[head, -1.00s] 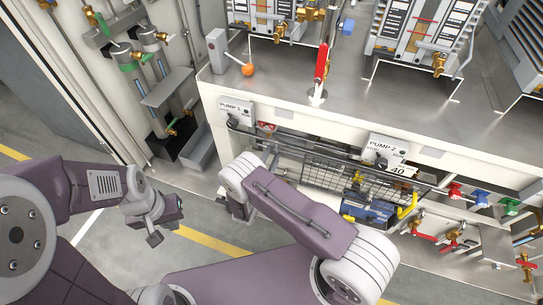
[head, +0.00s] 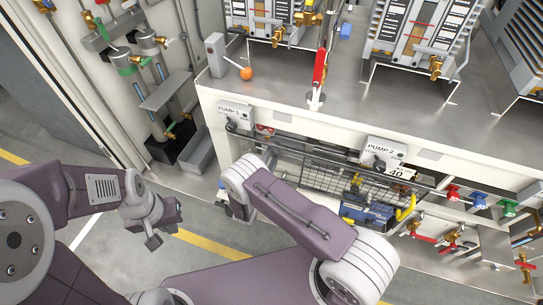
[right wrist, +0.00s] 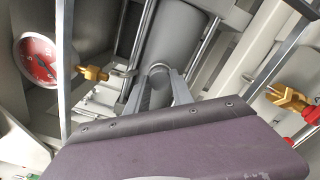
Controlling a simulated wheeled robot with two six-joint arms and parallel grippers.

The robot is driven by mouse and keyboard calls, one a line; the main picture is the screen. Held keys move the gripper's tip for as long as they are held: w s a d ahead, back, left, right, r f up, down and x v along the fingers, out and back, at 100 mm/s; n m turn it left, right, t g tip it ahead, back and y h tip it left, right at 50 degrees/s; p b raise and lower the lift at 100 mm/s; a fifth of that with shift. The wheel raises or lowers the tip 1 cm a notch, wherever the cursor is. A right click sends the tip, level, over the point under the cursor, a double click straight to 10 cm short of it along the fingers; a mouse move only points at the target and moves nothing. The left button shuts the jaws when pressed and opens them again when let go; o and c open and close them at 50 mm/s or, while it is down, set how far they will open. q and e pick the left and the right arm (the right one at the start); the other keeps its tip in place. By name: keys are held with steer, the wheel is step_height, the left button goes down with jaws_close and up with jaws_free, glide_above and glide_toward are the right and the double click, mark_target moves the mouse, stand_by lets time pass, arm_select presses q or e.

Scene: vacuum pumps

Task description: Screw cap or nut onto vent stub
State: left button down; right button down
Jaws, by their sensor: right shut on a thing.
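My right gripper (right wrist: 160,88) is shut on a small pale round piece (right wrist: 160,68), seen as a curved rim between its fingertips in the right wrist view. It may be the cap or nut; its full shape is hidden. Just beyond it is a wide grey cylinder (right wrist: 176,38); I cannot tell whether the piece touches it. I cannot pick out the vent stub for certain. In the head view the right gripper (head: 237,211) is low in front of the cabinet, partly hidden by my arm. My left gripper (head: 165,228) is open and empty over the floor.
In the right wrist view, a red gauge (right wrist: 38,60) and brass fitting (right wrist: 92,73) are left; another brass fitting (right wrist: 287,98) is right. Metal rods run close by. A wire basket (head: 335,174) and blue box (head: 368,213) are right of my right gripper in the head view.

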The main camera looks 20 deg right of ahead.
steer(key=m+p, duration=0.1)
steer(key=m, duration=0.6)
steer(key=m+p, duration=0.1)
steer(key=m, duration=0.5)
steer(key=shift+m+p, duration=0.3)
steer(key=shift+p, duration=0.1)
steer(key=m+p, duration=0.1)
steer(key=m, duration=0.2)
steer(key=shift+m, duration=0.3)
steer(key=m+p, duration=0.1)
steer(key=m, duration=0.2)
steer(key=shift+f+m+p, duration=0.1)
steer(key=shift+m+p, duration=0.9)
steer(key=shift+m, duration=0.9)
